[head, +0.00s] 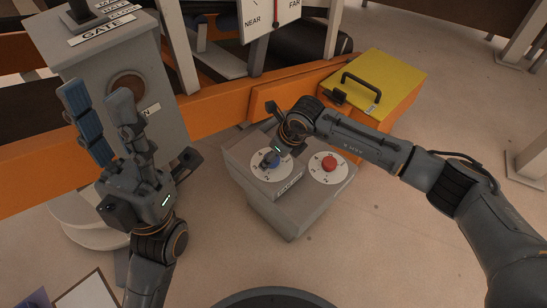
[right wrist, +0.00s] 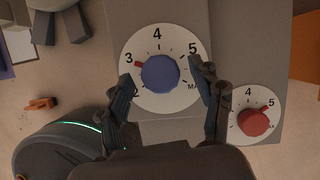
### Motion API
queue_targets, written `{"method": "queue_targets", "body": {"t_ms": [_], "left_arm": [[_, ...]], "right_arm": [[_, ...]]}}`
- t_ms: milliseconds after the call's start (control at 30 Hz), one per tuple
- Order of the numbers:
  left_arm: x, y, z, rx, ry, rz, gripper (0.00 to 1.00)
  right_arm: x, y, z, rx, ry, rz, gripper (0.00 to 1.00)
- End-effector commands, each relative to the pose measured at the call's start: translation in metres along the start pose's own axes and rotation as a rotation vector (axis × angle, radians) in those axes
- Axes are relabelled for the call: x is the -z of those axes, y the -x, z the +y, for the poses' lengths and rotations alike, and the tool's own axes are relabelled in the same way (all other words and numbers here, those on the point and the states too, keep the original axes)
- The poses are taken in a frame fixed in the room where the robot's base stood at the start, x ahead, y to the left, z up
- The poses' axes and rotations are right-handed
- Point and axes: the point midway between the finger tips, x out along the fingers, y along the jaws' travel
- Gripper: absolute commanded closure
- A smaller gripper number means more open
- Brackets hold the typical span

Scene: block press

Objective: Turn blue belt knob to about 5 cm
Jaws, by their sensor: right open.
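The blue belt knob (right wrist: 160,72) sits on a round white dial (right wrist: 155,103) numbered from 2 through 5 to MAX. Its red pointer is at about 3. In the head view the blue knob (head: 271,160) is on the grey control box, partly covered by my right gripper. My right gripper (right wrist: 167,77) is open over the dial, one finger on each side of the knob; a gap shows on both sides, wider at the right. My left gripper (head: 95,92) is open and empty, raised at the left, away from the dials.
A red knob (head: 329,163) on its own dial is right of the blue one; its pointer is near 5. A grey GATE post (head: 100,60) stands behind my left gripper. A yellow handled lid (head: 385,85) and an orange rail (head: 225,100) lie behind the box.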

Motion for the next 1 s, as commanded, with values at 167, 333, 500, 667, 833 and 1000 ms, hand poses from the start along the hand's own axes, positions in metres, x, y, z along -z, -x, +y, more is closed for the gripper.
{"method": "queue_targets", "body": {"t_ms": [167, 333, 500, 667, 833, 1000], "left_arm": [[-0.0004, -0.0009, 0.0000, -0.001, 0.000, 0.002, 0.60], [-0.0004, -0.0009, 0.0001, -0.001, 0.000, 0.002, 0.60], [-0.0003, -0.0009, 0.0002, -0.002, 0.000, 0.002, 0.60], [-0.0003, -0.0010, 0.0003, -0.001, 0.000, 0.002, 0.60], [0.0007, -0.0030, 0.0002, -0.001, 0.000, 0.004, 0.60], [0.0042, -0.0057, 0.0000, 0.004, 0.001, 0.006, 0.60]], "right_arm": [[-0.0001, -0.0025, 0.0000, 0.000, 0.001, 0.000, 0.35], [-0.0001, -0.0022, 0.0000, 0.000, 0.000, 0.000, 0.41], [0.0000, -0.0022, -0.0001, 0.000, 0.000, 0.000, 0.76], [0.0000, -0.0021, -0.0002, 0.000, 0.000, 0.000, 0.90], [-0.0002, -0.0015, -0.0001, 0.007, -0.015, 0.000, 0.90], [-0.0004, -0.0005, 0.0007, 0.030, -0.071, 0.001, 0.90]]}}
